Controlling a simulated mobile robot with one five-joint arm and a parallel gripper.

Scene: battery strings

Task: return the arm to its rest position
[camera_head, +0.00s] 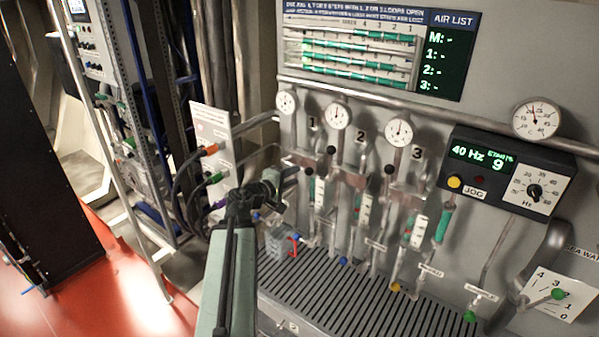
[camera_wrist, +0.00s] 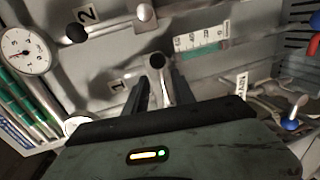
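My arm (camera_head: 228,270) reaches up and forward from the bottom of the head view toward the left end of the grey panel. My gripper (camera_wrist: 160,84) shows two dark fingers standing apart in the wrist view. A metal lever with a black knob (camera_wrist: 157,61) lies between the fingers in that view, near the label 1. I cannot tell whether the fingers touch it. In the head view my gripper (camera_head: 284,177) is close to a black knob (camera_head: 308,171) below gauge 1. The fingertips are small and hard to make out there.
Further black-knobbed levers (camera_head: 331,150) and round gauges (camera_head: 399,132) line the panel to the right. A grey block with a red hook (camera_head: 279,243) sits on the slatted ledge (camera_head: 345,300). A white board with cables (camera_head: 211,140) stands left of my arm. Red floor (camera_head: 135,290) is open at lower left.

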